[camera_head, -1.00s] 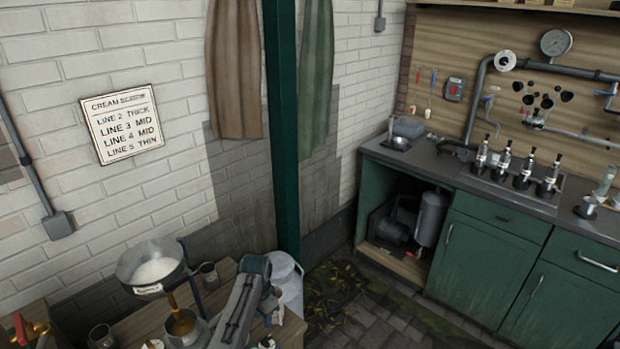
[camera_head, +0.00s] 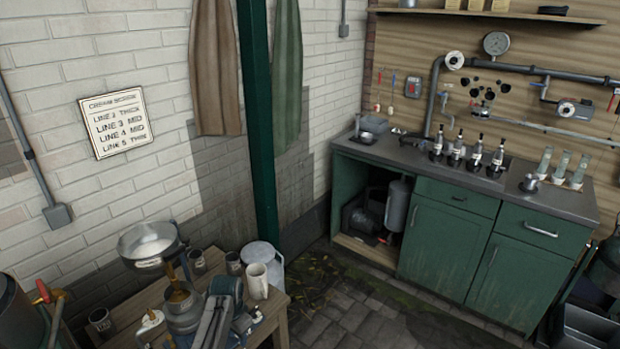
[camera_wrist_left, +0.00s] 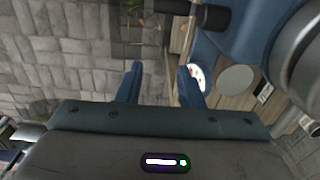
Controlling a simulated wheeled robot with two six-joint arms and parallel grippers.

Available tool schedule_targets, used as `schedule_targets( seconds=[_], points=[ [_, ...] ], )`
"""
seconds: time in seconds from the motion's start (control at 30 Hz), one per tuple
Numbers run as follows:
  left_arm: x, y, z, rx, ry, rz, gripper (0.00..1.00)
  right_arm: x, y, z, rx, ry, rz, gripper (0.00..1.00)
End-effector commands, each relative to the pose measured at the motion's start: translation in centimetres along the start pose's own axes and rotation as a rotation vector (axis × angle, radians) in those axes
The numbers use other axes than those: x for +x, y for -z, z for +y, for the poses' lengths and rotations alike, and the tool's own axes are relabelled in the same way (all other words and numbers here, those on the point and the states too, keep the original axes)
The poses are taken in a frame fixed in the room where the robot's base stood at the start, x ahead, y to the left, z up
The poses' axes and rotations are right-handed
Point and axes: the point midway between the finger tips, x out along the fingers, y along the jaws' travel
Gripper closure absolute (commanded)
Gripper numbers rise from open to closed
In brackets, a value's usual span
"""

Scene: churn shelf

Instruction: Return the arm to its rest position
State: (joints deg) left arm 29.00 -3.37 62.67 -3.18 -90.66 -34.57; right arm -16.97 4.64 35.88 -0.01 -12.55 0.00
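My left arm (camera_head: 217,312) rises from the bottom of the head view, in front of the wooden table. Its gripper (camera_wrist_left: 160,78) shows clearly in the left wrist view, with two blue fingers apart and nothing between them. Grey paving shows past the fingers. In the head view the fingertips are too small to make out. My right gripper is in neither view.
A milk churn (camera_head: 264,256) stands behind.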

Motion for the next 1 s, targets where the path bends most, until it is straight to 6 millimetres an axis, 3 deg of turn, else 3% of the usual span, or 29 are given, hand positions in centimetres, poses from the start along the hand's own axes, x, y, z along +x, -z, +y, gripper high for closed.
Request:
schedule_targets(
  seconds=[0.37, 0.57, 0.8, 1.0],
  points=[
    [1.7, -6.4, 1.7, -0.124, 0.04, 0.033, 0.66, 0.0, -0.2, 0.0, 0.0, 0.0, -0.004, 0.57],
    [1.7, -13.1, 4.1, -0.236, 0.082, 0.068, 0.66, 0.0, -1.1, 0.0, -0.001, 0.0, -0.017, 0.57],
    [-1.3, -22.6, 8.7, -0.38, 0.138, 0.134, 0.66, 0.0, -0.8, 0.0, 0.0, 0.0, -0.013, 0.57],
    [-4.9, -27.9, 12.1, -0.456, 0.162, 0.185, 0.66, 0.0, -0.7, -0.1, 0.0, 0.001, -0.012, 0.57]
  ],
)
